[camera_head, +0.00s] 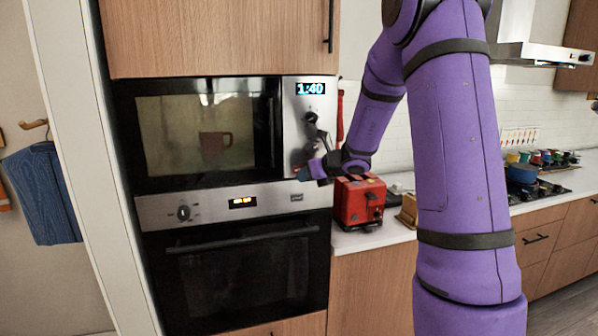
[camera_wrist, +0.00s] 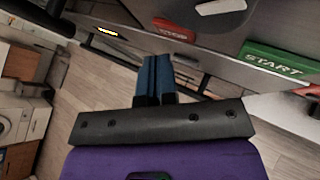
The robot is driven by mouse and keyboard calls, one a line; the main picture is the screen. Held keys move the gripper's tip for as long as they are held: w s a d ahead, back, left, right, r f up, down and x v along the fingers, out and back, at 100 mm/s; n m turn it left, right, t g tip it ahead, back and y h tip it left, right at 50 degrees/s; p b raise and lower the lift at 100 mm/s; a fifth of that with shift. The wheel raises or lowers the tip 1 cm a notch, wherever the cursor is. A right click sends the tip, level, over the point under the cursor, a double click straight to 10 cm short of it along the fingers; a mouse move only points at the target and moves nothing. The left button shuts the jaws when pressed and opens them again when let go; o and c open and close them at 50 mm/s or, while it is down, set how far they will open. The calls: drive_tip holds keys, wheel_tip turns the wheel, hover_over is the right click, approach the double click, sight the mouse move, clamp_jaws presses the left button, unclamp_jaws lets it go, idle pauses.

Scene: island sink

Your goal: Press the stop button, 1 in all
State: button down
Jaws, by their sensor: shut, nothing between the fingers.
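The microwave (camera_head: 311,115) is built into a wood cabinet, with a lit inside, a mug (camera_head: 215,143) behind its door glass, and a display (camera_head: 310,89) reading 1:40. In the wrist view, the red stop button (camera_wrist: 173,30) is on the control panel, left of the green start button (camera_wrist: 273,60). My gripper (camera_wrist: 156,60) is shut and empty, its blue fingertips a little below the stop button in the picture, seemingly apart from it. In the head view my gripper (camera_head: 311,171) is at the lower part of the panel, and the arm hides the buttons.
A black oven (camera_head: 250,270) with a control strip sits below the microwave. A red toaster (camera_head: 358,203) stands on the counter just right, close under my wrist. A blue pot (camera_head: 522,174) stands on the stove farther right.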

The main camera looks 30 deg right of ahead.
drive_tip(key=shift+w, duration=0.2)
idle(0.6)
drive_tip(key=shift+w+d, duration=0.15)
drive_tip(key=shift+w, duration=0.4)
idle(0.7)
drive_tip(key=shift+s, duration=0.75)
drive_tip(key=shift+s, duration=0.1)
drive_tip(key=shift+s+a, duration=0.3)
drive_tip(key=shift+s, duration=0.45)
drive_tip(key=shift+s+a, duration=0.25)
drive_tip(key=shift+s, duration=0.55)
drive_tip(key=shift+s+a, duration=0.3)
drive_tip(key=shift+s, duration=0.45)
